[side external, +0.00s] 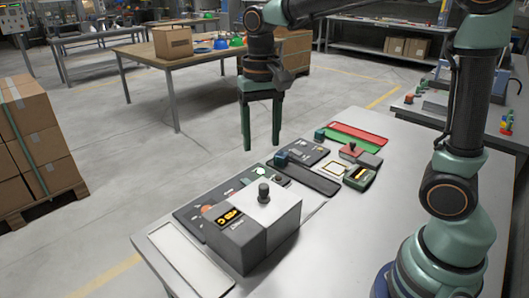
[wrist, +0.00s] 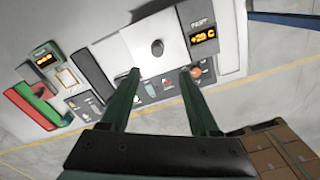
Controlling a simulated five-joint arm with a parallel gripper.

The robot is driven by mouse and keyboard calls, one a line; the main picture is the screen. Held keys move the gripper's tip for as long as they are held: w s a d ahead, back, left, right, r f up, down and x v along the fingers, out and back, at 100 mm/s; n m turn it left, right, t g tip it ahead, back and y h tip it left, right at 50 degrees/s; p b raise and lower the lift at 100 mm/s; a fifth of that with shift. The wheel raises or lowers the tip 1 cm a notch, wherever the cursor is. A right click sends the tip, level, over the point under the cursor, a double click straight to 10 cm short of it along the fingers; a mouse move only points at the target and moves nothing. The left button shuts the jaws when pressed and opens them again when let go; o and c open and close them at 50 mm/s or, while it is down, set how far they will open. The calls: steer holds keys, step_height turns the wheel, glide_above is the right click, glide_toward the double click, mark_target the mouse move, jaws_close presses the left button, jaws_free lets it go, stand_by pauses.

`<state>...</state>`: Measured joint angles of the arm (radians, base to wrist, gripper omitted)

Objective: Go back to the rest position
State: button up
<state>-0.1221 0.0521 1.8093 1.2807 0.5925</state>
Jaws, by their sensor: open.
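My gripper (side external: 262,145) hangs fingers-down in the side external view, at the far edge of the grey table (side external: 330,240). Its two green fingers are apart with nothing between them. In the wrist view, the open fingers (wrist: 160,72) stretch toward the table devices, and nothing is held. A grey and white box with a lit display (side external: 228,238) and a black knob (side external: 264,192) stands on the near part of the table, apart from my gripper. The box also shows in the wrist view (wrist: 130,42), beyond the fingertips.
Red (side external: 360,133) and green (side external: 345,143) strips, a dark tray (side external: 310,178) and small devices crowd the table's far half. A wooden table with a cardboard box (side external: 172,42) stands behind. Stacked cartons (side external: 35,130) are at left. Floor between is clear.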

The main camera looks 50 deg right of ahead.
steer(key=shift+s+d, duration=0.1)
steer(key=s+d+n+t, duration=0.4)
steer(key=s+n+t, duration=0.1)
steer(key=s, duration=0.3)
steer(key=shift+s+d+r+t, duration=0.2)
steer(key=shift+r+t, duration=0.1)
steer(key=shift+r, duration=0.05)
stand_by(0.8)
